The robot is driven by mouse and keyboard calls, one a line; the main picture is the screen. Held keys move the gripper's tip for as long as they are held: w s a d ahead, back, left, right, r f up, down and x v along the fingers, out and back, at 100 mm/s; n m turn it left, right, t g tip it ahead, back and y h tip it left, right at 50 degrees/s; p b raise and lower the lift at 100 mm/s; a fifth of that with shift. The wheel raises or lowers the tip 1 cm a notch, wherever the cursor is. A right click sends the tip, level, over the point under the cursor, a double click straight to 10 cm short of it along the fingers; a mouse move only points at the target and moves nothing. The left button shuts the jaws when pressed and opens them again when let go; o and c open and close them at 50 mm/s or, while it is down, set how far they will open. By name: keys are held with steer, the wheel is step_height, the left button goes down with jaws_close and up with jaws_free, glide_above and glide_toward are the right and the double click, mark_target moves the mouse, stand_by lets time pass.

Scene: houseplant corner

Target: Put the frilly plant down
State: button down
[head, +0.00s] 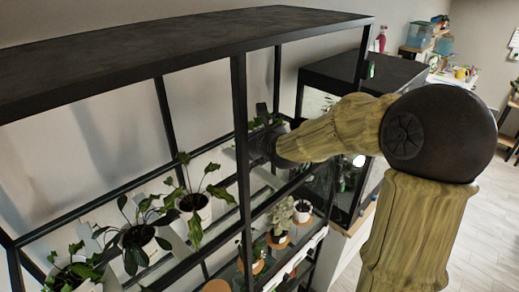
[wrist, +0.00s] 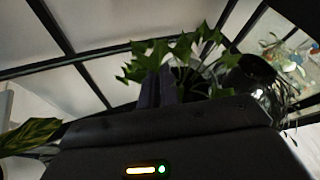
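The frilly plant, with jagged green leaves (wrist: 180,52), shows in the wrist view just beyond and around my fingers. My gripper (wrist: 158,88) has its two dark fingers close together, upright against the foliage. It looks shut on the plant, though the exact grip and the pot are hidden behind the gripper body. In the head view my gripper (head: 262,143) is inside the black shelf frame behind a post, and some green leaves (head: 257,123) show just above it. Whether the plant touches a shelf surface cannot be seen.
The black metal shelf (head: 239,120) has posts and rails close around my arm. Several potted plants (head: 195,205) stand on its left part. Small pots (head: 278,238) stand lower down. A dark rounded object (wrist: 248,72) is right of the fingers in the wrist view.

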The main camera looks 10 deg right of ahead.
steer(key=shift+f, duration=0.65)
steer(key=shift+f+p, duration=0.6)
steer(key=shift+f, duration=1.35)
steer(key=c, duration=2)
jaws_free()
steer(key=shift+c, duration=0.2)
steer(key=o, duration=0.4)
steer(key=shift+o, duration=0.2)
